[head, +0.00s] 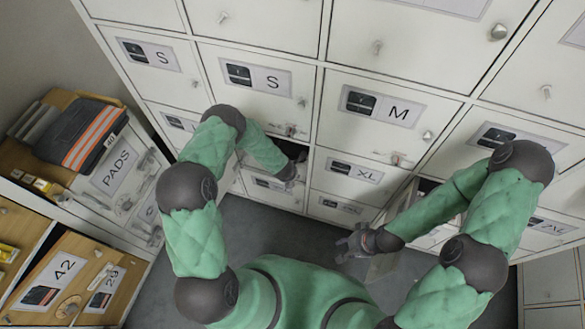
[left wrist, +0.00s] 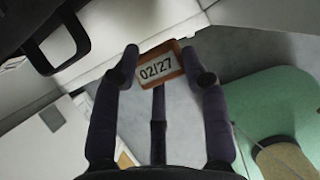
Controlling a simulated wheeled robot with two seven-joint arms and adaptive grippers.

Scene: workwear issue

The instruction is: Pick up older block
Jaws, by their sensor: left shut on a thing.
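A small orange-edged block with a white face reading 02/27 (left wrist: 160,67) sits between the fingertips of my left gripper (left wrist: 167,72) in the left wrist view. The gripper is shut on it. In the head view my left gripper (head: 297,168) is at the front of the lockers, partly hidden by my arm, and the block cannot be made out. Another small orange and white thing (left wrist: 125,158) shows low in the left wrist view, partly hidden by a finger. My right gripper (head: 354,244) is low beside an open locker door; its finger gap is unclear.
White lockers (head: 303,132) marked S, M and XL fill the front. An open locker door (head: 386,262) stands beside my right gripper. At left, a cabinet (head: 92,190) labelled PADS carries a wooden box (head: 62,98) with folded orange-striped workwear. Grey floor (head: 257,222) shows between.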

